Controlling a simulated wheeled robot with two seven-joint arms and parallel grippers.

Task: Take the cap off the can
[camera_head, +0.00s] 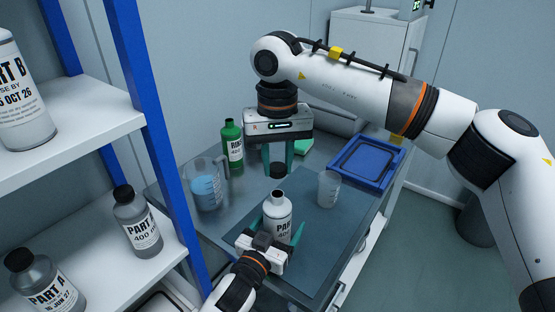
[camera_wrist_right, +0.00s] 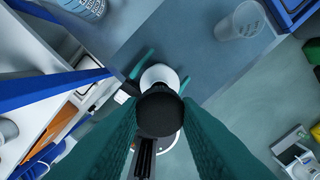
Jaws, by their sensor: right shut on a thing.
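The white can (camera_head: 278,215), labelled "PART", stands upright on the bench mat with its dark mouth showing. My right gripper (camera_head: 278,165) points down above the can, shut on the black cap (camera_head: 278,171). The cap is apart from the can, with a gap between them. In the right wrist view the cap (camera_wrist_right: 160,112) sits between the large teal fingers and hides part of the white can (camera_wrist_right: 158,76) below.
A green bottle (camera_head: 232,147) and a beaker of blue liquid (camera_head: 206,188) stand to the left. A clear cup (camera_head: 328,189) and a blue tray (camera_head: 366,160) are to the right. A blue-post shelf (camera_head: 75,115) with several bottles stands at left.

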